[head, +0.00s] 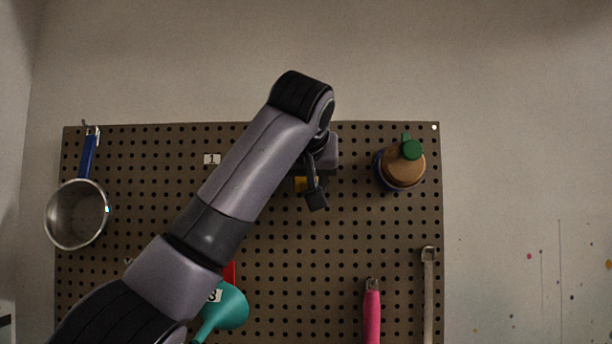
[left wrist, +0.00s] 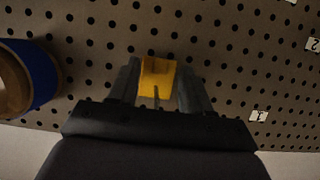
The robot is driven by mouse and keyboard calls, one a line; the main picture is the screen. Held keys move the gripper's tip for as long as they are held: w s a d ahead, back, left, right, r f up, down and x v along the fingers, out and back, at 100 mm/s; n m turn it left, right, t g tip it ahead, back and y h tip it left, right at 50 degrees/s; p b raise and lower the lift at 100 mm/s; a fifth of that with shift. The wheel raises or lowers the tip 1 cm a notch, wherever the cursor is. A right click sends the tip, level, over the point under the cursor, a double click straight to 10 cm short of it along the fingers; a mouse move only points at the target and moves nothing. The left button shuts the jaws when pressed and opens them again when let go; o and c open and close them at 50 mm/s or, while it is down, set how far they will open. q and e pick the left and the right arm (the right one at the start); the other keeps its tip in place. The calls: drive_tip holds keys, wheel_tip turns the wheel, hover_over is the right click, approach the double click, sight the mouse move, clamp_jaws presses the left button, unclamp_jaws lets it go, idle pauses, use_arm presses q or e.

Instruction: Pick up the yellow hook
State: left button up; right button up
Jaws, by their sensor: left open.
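The yellow hook (head: 299,184) is on the brown pegboard (head: 330,260), mostly hidden behind my left gripper (head: 315,190) in the head view. In the left wrist view the yellow hook (left wrist: 158,75) shows as a yellow block between the two dark fingers of my left gripper (left wrist: 158,86). The gripper is open, with one finger on each side of the hook. I cannot tell whether either finger touches it. A thin dark prong stands in front of the yellow part. My right gripper is in neither view.
A tan object with a green top (head: 403,165) and blue ring hangs right of the gripper. A blue-handled pan (head: 76,214) hangs far left. A teal funnel (head: 228,306), a pink-handled tool (head: 372,312) and a grey strip (head: 428,295) hang lower. Bare pegboard surrounds the hook.

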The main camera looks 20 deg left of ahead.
use_arm(q)
drive_tip(key=shift+c, duration=0.3)
clamp_jaws()
drive_tip(key=shift+r, duration=0.1)
